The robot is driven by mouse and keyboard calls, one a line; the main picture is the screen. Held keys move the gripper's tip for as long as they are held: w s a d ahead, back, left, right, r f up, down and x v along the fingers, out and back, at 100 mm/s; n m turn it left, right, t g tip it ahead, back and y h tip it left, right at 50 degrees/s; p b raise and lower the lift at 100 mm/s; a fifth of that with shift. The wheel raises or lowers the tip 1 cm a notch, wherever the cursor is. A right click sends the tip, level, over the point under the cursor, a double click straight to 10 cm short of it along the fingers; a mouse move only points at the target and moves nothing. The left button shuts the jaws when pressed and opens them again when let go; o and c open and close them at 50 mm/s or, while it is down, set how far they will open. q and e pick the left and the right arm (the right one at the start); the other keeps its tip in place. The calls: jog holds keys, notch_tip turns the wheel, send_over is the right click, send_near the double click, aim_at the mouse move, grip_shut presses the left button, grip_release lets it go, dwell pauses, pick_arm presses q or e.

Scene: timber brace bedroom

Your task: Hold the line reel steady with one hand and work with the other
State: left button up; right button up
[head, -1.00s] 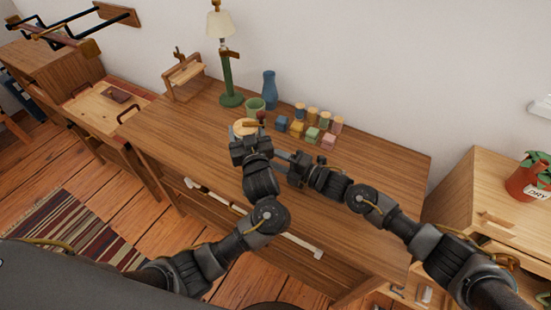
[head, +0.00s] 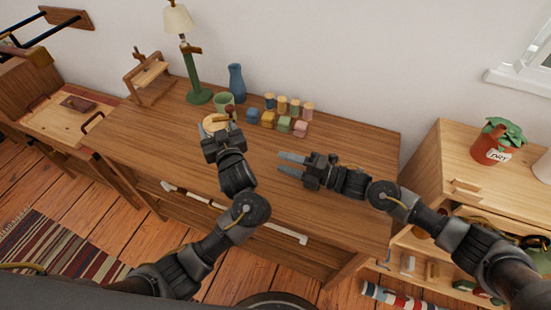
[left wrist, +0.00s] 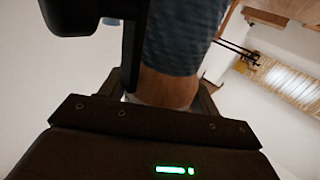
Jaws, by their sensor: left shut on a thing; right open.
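The line reel (head: 214,122) is a pale round wooden piece on the desk (head: 340,150), with a small dark reddish knob or handle at its right. My left gripper (head: 216,132) is shut on the reel from the near side and covers much of it. In the left wrist view, a blue-grey textured body with a brown band, which looks like the reel (left wrist: 168,88), is between the fingers. My right gripper (head: 287,163) is open and empty over the desk, to the right of the reel and apart from it, its fingers pointing left.
Behind the reel stand a green cup (head: 223,102), a blue vase (head: 236,83) and a green lamp (head: 188,60). Several coloured blocks and small cylinders (head: 284,124) are right of them. The desk's right part is clear. A potted plant (head: 491,148) is on the right cabinet.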

jog(key=shift+d, duration=0.2)
pick_arm(q)
jog(key=o, duration=1.2)
jog(key=shift+o, duration=0.2)
